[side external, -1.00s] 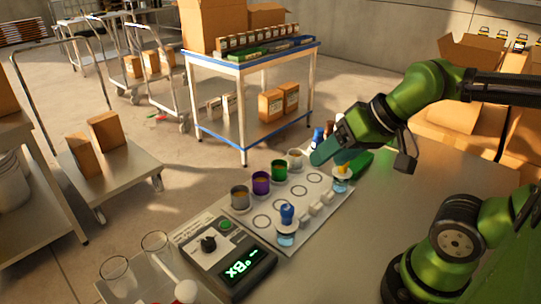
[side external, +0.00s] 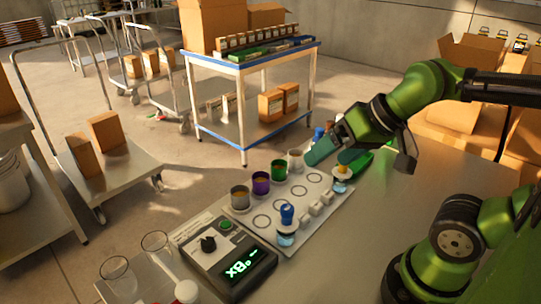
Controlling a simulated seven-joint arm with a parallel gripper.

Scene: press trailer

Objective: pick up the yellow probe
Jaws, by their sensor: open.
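The yellow probe (side external: 342,171) stands upright in a small clear cup with blue liquid (side external: 340,185), near the far right part of the white tray (side external: 318,224). Its upper part is close to my gripper, and I cannot tell how much of it is hidden. My gripper (side external: 338,160) is open and points down. One teal finger shows to the left of the probe's top and a green finger to its right. I cannot tell whether either finger touches it. Nothing is held.
A blue probe (side external: 287,213) stands in another cup at the tray's near side, with small white blocks beside it. A meter (side external: 225,256) sits in front. Bench right of the tray is clear.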

